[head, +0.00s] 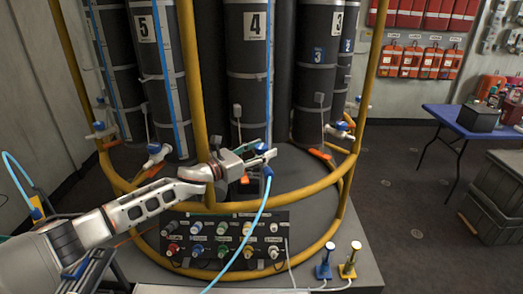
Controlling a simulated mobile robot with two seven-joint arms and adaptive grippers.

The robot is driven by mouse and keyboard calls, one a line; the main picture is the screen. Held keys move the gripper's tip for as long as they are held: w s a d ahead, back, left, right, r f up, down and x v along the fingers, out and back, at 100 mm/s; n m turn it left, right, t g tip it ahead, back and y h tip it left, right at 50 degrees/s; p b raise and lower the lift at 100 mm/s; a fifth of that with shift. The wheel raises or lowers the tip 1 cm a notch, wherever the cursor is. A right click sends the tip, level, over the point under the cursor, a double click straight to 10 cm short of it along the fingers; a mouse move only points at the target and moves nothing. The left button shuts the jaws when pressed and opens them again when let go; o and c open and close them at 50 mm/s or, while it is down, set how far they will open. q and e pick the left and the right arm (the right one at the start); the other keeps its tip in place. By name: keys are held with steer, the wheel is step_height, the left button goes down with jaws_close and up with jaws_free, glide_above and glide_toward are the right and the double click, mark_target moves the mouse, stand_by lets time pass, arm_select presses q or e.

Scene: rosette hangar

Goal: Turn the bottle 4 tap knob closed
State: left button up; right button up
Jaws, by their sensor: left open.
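Bottle 4 (248,75) is a tall dark grey cylinder with a white "4" label, standing upright in the yellow-railed rack. My left gripper (264,157) is open in front of the foot of bottle 4, inside the yellow rails. A blue fitting (267,171) with a light blue hose hanging from it shows at the fingertips; I cannot tell whether the fingers touch it. The bottle 4 tap knob is mostly hidden behind the gripper, and its position cannot be told. My right gripper is not in view.
Bottle 5 (150,75) stands left with a blue-knobbed tap (156,150); bottle 3 (315,75) stands right. Yellow rails (270,205) curve around in front. A connector panel (225,241) sits below. A blue table (450,116) stands at the right; open floor lies between.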

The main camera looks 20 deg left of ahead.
arm_select(q)
steer(key=v, duration=1.2)
